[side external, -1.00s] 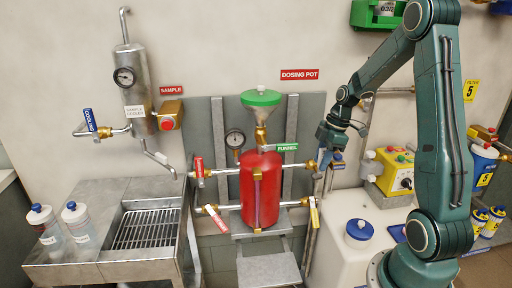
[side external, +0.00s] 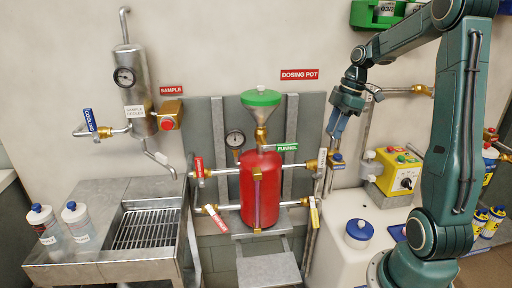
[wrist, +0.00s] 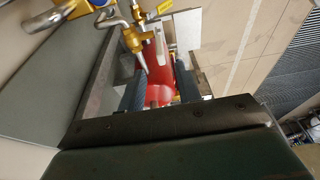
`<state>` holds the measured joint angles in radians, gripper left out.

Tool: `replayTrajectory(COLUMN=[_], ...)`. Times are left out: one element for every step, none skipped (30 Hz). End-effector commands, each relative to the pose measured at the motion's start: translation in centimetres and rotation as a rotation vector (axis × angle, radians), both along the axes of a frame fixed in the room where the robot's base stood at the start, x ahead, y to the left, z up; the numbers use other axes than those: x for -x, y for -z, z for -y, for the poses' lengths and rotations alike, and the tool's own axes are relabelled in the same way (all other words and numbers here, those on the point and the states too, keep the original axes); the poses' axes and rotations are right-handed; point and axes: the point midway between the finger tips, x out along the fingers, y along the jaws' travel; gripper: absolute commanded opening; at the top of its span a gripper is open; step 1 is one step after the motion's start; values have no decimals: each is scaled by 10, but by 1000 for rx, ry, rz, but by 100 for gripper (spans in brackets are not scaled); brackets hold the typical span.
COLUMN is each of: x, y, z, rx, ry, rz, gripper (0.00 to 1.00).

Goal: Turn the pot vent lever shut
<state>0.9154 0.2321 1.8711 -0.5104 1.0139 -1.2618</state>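The red dosing pot (side external: 262,190) stands in the middle under a green-rimmed funnel (side external: 261,98). No label readable here names a vent lever, so I cannot tell which one it is. Brass valves sit on its right: an upper one (side external: 334,160) with a blue part and a pale upright lever (side external: 322,160) beside it, and a lower one with a yellow handle (side external: 315,213). My gripper (side external: 338,125) is above the upper right valve, pointing down, apart from it. In the wrist view its dark fingers (wrist: 160,92) are apart with nothing held; the red pot (wrist: 157,74) shows between them.
Red-handled levers (side external: 198,167) are on the pot's left. A yellow control box (side external: 396,172) and a white tank with a blue cap (side external: 359,231) stand right of the pot. A steel sink (side external: 150,205) is at left. Pipes and valve bodies (wrist: 133,38) are close to my fingers.

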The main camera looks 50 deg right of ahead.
Motion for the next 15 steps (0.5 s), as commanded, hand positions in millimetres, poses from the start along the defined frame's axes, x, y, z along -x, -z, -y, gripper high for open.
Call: replayTrajectory(x=[1, 2, 3, 3, 3, 4, 5, 5, 5, 5, 5, 6, 5, 5, 5], y=[-7, -11, -14, -17, -20, -22, -24, -25, -26, -27, -28, -28, -28, -28, -28], z=[2, 3, 3, 4, 4, 5, 5, 5, 5, 5, 5, 5, 5, 5, 5], rx=[2, 1, 0, 0, 0, 0, 0, 0, 0, 0, 0, 0, 0, 0, -1], ry=[3, 2, 1, 1, 1, 1, 1, 1, 1, 1, 1, 1, 1, 1, 1], rz=[1, 3, 1, 1, 2, 0, 0, 0, 0, 0, 0, 0, 0, 0, -1], gripper=[34, 34, 34, 34, 34, 34, 34, 34, 34, 34, 34, 34, 34, 34, 34])
